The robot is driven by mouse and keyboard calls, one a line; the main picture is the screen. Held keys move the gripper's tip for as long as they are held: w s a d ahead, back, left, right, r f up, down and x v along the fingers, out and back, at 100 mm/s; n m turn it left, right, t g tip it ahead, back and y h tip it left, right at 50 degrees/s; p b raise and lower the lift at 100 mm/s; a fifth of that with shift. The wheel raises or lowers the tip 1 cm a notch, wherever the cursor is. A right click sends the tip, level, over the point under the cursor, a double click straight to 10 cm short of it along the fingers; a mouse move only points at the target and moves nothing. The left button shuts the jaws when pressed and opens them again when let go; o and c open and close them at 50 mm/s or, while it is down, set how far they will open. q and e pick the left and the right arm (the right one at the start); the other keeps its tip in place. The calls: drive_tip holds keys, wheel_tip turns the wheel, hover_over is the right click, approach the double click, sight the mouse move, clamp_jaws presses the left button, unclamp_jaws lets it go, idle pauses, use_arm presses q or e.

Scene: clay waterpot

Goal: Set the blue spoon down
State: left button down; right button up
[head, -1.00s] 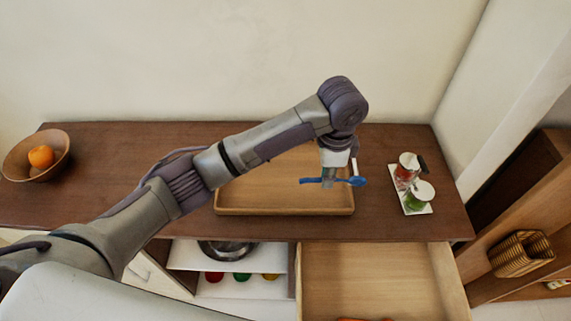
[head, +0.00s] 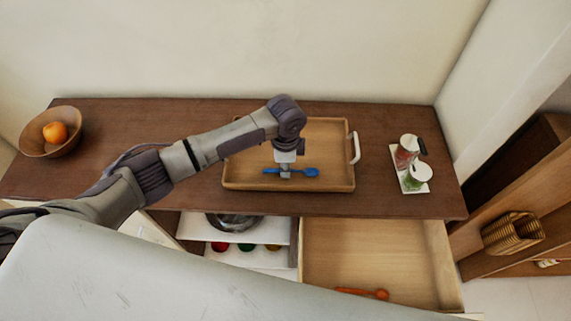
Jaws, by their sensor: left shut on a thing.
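The blue spoon (head: 308,172) shows in the head view over the front part of the wooden tray (head: 335,150). It lies level, with its bowl end to the right. My left gripper (head: 285,172) points down and is shut on the spoon's handle. I cannot tell whether the spoon touches the tray floor or is held just above it. My left arm hides the tray's back left part. My right gripper is not in view.
The tray stands on a dark wooden counter (head: 400,204). A white plate (head: 397,165) with two jars is at the right. A bowl (head: 38,149) with an orange (head: 55,132) is at the left. Below, an open drawer (head: 365,250) holds an orange utensil (head: 365,293).

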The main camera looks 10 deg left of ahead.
use_arm(q)
drive_tip(key=shift+f, duration=0.2)
drive_tip(key=c, duration=1.2)
unclamp_jaws()
drive_tip(key=shift+o, duration=0.2)
drive_tip(key=shift+r, duration=0.1)
drive_tip(key=shift+r, duration=0.45)
wheel_tip(320, 180, up, 11)
drive_tip(key=b, duration=0.1)
drive_tip(key=shift+r+b, duration=0.2)
drive_tip(key=shift+b, duration=0.15)
